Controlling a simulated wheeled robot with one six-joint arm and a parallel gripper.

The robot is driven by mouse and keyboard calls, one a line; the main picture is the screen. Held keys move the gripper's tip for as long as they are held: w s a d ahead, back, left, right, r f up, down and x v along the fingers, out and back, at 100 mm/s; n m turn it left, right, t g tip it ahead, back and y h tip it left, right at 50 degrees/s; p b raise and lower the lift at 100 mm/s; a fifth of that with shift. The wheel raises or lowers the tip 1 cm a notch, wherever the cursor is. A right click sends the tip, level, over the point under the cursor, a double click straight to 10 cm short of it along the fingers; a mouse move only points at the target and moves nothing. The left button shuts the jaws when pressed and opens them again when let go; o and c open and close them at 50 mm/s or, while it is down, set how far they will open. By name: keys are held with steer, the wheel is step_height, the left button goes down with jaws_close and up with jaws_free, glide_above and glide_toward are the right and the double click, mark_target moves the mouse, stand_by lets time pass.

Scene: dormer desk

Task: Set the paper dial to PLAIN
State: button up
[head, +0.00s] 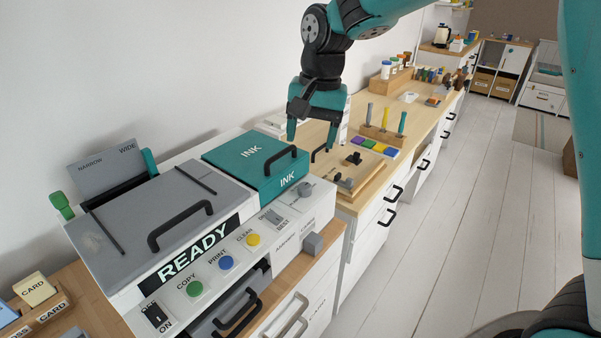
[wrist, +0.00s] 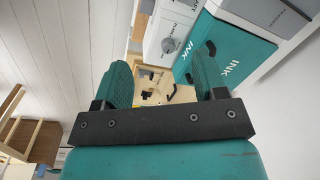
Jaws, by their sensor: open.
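The grey printer (head: 130,225) stands on the counter, its display reading READY. My gripper (head: 311,140) is open and empty, pointing down behind and above the knob, near the teal INK cover (head: 255,160).
The INK cover and grey lid with black handles (head: 180,225) are closed. A wooden board with black fittings (head: 352,170) and a pen stand (head: 383,135) lie beyond. Floor at right is clear.

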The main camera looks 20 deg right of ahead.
mark_target(304, 186)
steer(key=w+d+f+m+h+p, duration=0.1)
steer(key=w+f+m, duration=0.1)
steer(key=w+m, duration=0.3)
steer(key=w+d+f+m+p, duration=0.2)
steer(key=w+f+m, duration=0.1)
steer(key=w, duration=0.5)
steer(key=f+p, duration=0.2)
steer(key=f, duration=0.6)
steer(key=f+p, duration=0.1)
steer(key=f, duration=0.8)
steer(key=shift+s+a+f+p, duration=0.1)
steer(key=shift+a+p, duration=0.1)
steer(key=shift+p, duration=0.15)
steer(key=c, duration=0.9)
